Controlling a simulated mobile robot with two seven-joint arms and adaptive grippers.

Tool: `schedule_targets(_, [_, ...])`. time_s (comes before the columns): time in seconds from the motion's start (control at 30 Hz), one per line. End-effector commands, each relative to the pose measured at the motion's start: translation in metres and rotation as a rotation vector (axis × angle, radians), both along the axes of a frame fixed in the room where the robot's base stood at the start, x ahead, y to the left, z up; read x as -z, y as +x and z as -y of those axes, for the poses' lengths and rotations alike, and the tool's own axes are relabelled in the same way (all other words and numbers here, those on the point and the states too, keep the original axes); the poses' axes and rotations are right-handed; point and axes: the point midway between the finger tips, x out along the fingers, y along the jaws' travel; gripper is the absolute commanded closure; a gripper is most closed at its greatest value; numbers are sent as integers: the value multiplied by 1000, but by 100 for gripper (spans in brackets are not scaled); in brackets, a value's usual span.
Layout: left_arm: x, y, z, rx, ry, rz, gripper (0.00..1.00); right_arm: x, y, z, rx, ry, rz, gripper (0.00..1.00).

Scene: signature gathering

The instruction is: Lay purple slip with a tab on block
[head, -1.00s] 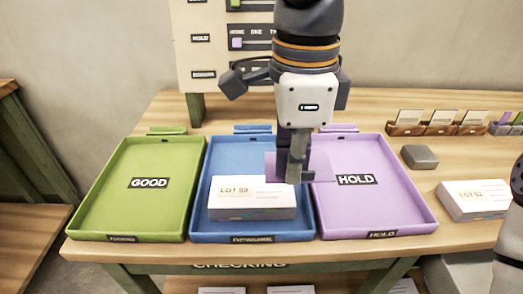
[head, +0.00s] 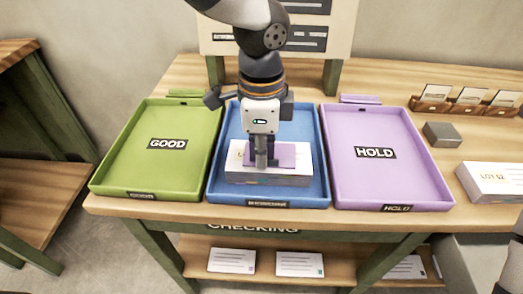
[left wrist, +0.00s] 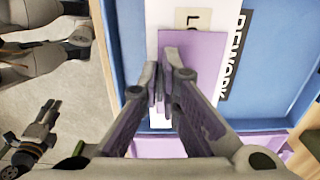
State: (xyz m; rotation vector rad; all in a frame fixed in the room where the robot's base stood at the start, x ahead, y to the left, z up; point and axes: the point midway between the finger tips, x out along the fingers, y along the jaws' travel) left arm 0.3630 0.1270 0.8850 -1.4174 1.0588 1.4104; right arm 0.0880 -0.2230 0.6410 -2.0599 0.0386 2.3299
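A white-topped block (head: 238,173) lies in the blue REWORK tray (head: 318,187). Its top also shows in the left wrist view (left wrist: 160,119). The purple slip (head: 291,152) is over the block top, level with it; I cannot tell whether they touch. My left gripper (head: 262,163) points down over the block, its fingers together on the slip, which also shows in the left wrist view (left wrist: 195,50). I cannot make out the tab. My right gripper appears at the lower left of the left wrist view (left wrist: 45,118), away from the trays; its finger state is unclear.
The green GOOD tray (head: 112,181) stands left and the lilac HOLD tray (head: 440,190) right. Another white block marked LOT (head: 490,181), a grey block (head: 441,134) and card holders (head: 468,106) are at the right. A board (head: 340,40) stands behind.

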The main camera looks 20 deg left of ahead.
Motion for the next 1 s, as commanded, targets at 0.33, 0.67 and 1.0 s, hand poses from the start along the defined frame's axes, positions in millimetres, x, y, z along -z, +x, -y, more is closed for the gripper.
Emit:
schedule_targets(0.33, [1,0,0,0,1,-1,75,0,0,0,0,0,0,60])
schedule_targets(0.67, [-50,1,0,-1,-2,6,75,1,-1,0,0,0,-4,60])
schedule_targets(1.0, [-118,0,0,0,0,0,75,1,-1,0,0,0,-4,60])
